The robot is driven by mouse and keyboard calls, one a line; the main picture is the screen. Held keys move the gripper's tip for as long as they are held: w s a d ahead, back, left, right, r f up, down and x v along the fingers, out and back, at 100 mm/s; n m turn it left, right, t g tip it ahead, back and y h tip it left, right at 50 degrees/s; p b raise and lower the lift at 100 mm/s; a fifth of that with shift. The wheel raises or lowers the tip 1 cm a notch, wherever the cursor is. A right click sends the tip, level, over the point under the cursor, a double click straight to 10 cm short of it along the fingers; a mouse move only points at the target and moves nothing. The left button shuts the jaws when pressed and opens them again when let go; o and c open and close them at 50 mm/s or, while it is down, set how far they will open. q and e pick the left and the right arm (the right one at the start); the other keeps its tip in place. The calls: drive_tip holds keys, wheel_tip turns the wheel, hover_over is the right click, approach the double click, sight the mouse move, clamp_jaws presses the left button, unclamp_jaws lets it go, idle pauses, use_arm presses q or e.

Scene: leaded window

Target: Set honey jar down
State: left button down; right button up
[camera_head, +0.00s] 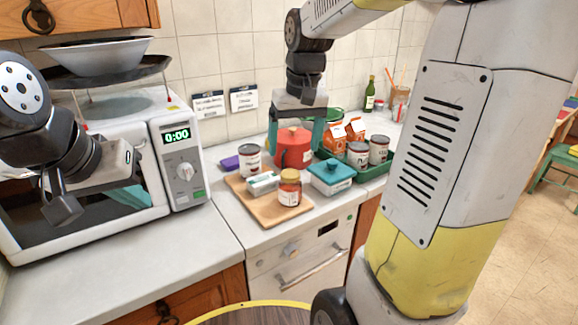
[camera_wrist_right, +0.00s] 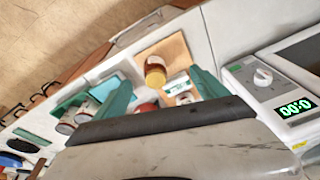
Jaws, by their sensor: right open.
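A white packet (camera_head: 263,183) lies on the board beside the jar. A teal-lidded box (camera_head: 331,178), a red canister (camera_head: 293,150) and a tin (camera_head: 249,160) stand close by. A green tray (camera_head: 375,172) holds tins and cartons. The microwave (camera_head: 182,160) stands left; the counter before it is clear.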

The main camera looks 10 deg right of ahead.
drive_tip(key=s+a+t+y, duration=0.1)
drive_tip(key=s+t, duration=0.3)
drive_tip(key=s, duration=1.1)
drive_tip(key=shift+s+a+r+y, duration=0.3)
drive_tip(key=shift+a+r, duration=0.15)
drive_tip(key=shift+a, duration=0.15)
